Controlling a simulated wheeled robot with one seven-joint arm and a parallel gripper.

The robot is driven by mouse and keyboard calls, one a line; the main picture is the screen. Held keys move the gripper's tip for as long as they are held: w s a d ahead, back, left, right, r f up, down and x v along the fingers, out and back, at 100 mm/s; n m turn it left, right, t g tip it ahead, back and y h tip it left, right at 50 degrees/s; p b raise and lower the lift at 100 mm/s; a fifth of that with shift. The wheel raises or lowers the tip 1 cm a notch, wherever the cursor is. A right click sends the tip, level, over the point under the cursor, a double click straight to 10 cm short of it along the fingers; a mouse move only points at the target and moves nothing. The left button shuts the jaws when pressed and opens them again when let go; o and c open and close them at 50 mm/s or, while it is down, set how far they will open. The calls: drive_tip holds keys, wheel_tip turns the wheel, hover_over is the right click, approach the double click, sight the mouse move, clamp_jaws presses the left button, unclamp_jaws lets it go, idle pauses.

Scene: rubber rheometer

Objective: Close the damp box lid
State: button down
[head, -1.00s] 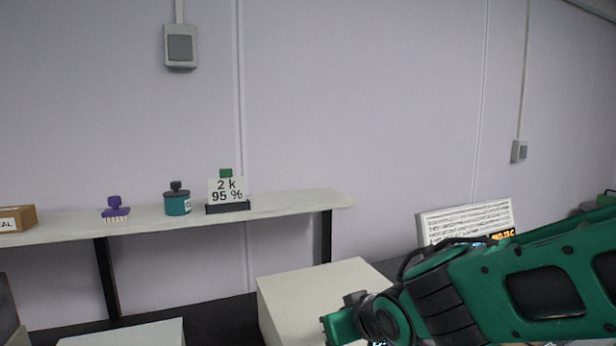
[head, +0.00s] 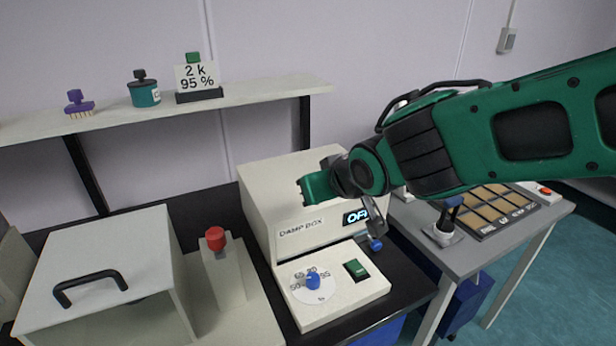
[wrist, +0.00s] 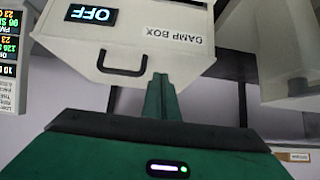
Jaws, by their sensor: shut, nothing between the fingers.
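The damp box (head: 283,205) is a pale box with a name label and a lit OFF display on its front. Its top surface shows in the head view, but I cannot tell how far its lid stands open. In the wrist view a black handle (wrist: 122,70) sits on the damp box near the display. My gripper (head: 310,188) is in front of the upper damp box in the head view and hides part of it. In the wrist view my gripper (wrist: 160,80) is shut and empty, its tips beside the handle. I cannot tell whether they touch the box.
A white box with a black handle (head: 90,285) stands at left, beside a red-knobbed device (head: 215,240). A panel with a blue dial (head: 313,281) and green switch (head: 356,269) lies below the damp box front. A shelf (head: 255,95) runs behind; a grey table (head: 470,235) stands at right.

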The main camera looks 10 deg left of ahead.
drive_tip(key=s+d+f, duration=0.3)
drive_tip(key=s+d, duration=0.2)
drive_tip(key=s, duration=0.3)
drive_tip(key=w+d+f+m+g+h, duration=0.2)
drive_tip(key=d+m+h, duration=0.4)
drive_tip(key=d, duration=1.8)
drive_tip(key=s+d+f+m+g, duration=0.1)
drive_tip(key=s+d+m+g, duration=0.5)
drive_tip(key=s+d, duration=1.2)
drive_tip(key=shift+s+m+y, duration=0.4)
drive_tip(key=shift+s+m, duration=0.1)
drive_tip(key=shift+w+f, duration=0.25)
drive_tip(key=shift+w, duration=0.4)
